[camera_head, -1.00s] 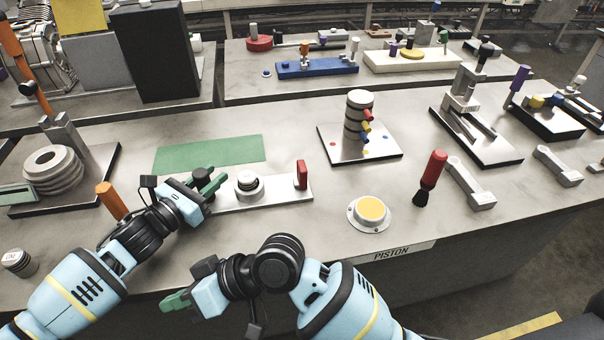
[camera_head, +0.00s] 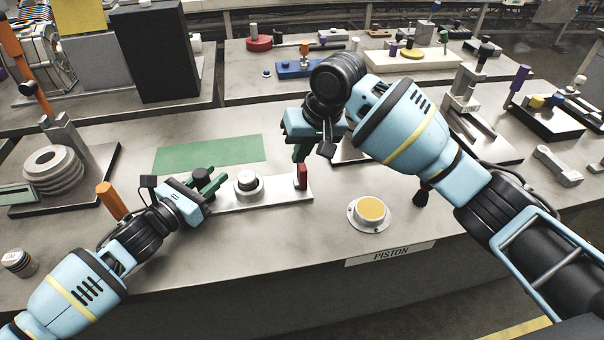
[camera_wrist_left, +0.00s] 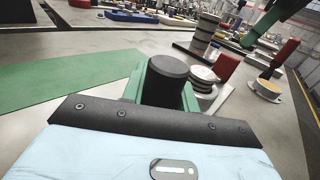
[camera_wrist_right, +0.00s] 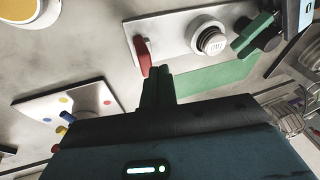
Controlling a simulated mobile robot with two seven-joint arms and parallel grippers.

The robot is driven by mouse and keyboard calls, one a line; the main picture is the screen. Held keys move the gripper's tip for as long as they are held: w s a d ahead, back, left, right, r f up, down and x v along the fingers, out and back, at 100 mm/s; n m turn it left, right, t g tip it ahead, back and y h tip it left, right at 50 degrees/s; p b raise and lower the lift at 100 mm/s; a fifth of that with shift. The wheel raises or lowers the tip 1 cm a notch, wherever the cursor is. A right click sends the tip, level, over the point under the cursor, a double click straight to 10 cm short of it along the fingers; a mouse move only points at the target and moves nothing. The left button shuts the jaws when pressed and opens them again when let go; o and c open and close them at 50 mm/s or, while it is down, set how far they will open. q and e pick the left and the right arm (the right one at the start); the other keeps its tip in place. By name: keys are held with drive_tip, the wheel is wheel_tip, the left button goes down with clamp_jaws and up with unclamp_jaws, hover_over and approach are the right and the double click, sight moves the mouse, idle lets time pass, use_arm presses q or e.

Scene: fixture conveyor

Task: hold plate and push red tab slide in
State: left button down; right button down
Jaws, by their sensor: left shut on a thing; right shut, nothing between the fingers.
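The pale plate (camera_head: 277,197) lies on the bench, with a round metal piece (camera_head: 248,182) at its middle and the upright red tab (camera_head: 302,180) at its right end. My left gripper (camera_head: 210,186) is shut on the black knob (camera_wrist_left: 168,70) at the plate's left end. My right gripper (camera_head: 299,152) is shut and empty, pointing down just above and behind the red tab. In the right wrist view, its green fingertips (camera_wrist_right: 157,72) are close beside the red tab (camera_wrist_right: 142,52). I cannot tell whether they touch.
A green mat (camera_head: 210,154) lies behind the plate. A yellow-topped round button (camera_head: 371,210) is to the right, above the PISTON label (camera_head: 391,253). My right arm hides most of the ring-stack board. An orange handle (camera_head: 110,200) stands near my left arm.

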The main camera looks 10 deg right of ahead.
sight(299, 167)
use_arm(q)
drive_tip(key=shift+f, duration=0.3)
use_arm(e)
drive_tip(key=w+d+r+m+h, duration=0.1)
drive_tip(key=d+r+m, duration=0.1)
drive_tip(key=d+r, duration=0.15)
use_arm(q)
drive_tip(key=shift+s, duration=0.1)
use_arm(e)
drive_tip(key=shift+w+d+f, duration=0.1)
drive_tip(key=shift+d+f, duration=0.1)
drive_tip(key=shift+f, duration=2.3)
drive_tip(key=shift+w+d+f, duration=0.1)
drive_tip(key=shift+d+f, duration=0.05)
drive_tip(key=shift+f, duration=2.3)
drive_tip(key=shift+a, duration=2.95)
drive_tip(key=shift+d, duration=0.7)
drive_tip(key=shift+r, duration=0.1)
drive_tip(key=shift+r, duration=3.45)
